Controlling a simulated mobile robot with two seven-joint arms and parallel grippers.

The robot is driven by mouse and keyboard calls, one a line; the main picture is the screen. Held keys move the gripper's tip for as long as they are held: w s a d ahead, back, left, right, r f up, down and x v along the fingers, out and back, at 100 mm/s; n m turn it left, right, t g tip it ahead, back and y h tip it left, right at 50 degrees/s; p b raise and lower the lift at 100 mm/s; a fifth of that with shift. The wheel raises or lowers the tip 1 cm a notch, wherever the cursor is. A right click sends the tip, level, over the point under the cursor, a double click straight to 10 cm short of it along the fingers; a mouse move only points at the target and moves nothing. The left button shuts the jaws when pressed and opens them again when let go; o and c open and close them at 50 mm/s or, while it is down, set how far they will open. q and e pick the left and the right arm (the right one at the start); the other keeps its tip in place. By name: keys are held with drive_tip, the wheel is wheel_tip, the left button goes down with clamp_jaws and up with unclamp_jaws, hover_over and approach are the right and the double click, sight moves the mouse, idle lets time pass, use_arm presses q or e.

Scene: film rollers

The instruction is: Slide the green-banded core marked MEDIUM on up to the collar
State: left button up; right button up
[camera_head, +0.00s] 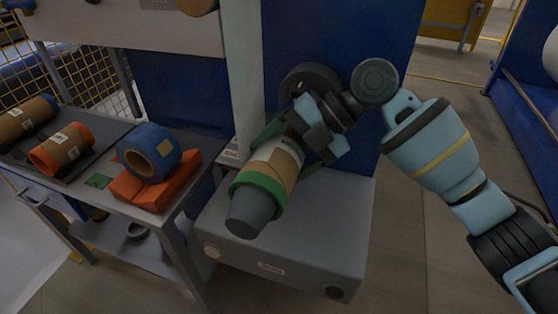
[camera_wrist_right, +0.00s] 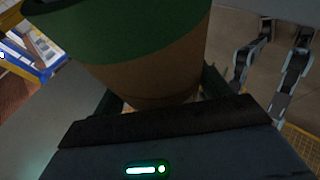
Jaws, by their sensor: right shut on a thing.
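The brown core (camera_head: 284,160) with a green band at its near end sits around a grey shaft (camera_head: 250,213) whose tip sticks out toward me. A pale label on the core is partly visible, but I cannot read it. My right gripper (camera_head: 297,142) is shut on the core near its far end. In the right wrist view the core (camera_wrist_right: 165,75) fills the upper middle, between the gripper's two fingers (camera_wrist_right: 160,100). A dark round collar (camera_head: 308,76) shows behind the gripper. The gap between core and collar is hidden by the gripper. My left gripper is not in view.
The shaft stands over a grey machine housing (camera_head: 290,262). At the left, a cart (camera_head: 190,205) holds an orange block (camera_head: 150,190) with a blue-wrapped roll (camera_head: 165,140) on it. An orange-banded core (camera_head: 58,150) and a blue-banded core (camera_head: 25,117) lie on a dark tray.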

drive_tip(key=shift+w+d, duration=0.2)
drive_tip(key=shift+w, duration=0.4)
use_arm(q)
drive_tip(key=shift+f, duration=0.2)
use_arm(e)
drive_tip(key=o, duration=1)
drive_tip(key=shift+o, duration=1.1)
drive_tip(key=shift+w, duration=0.1)
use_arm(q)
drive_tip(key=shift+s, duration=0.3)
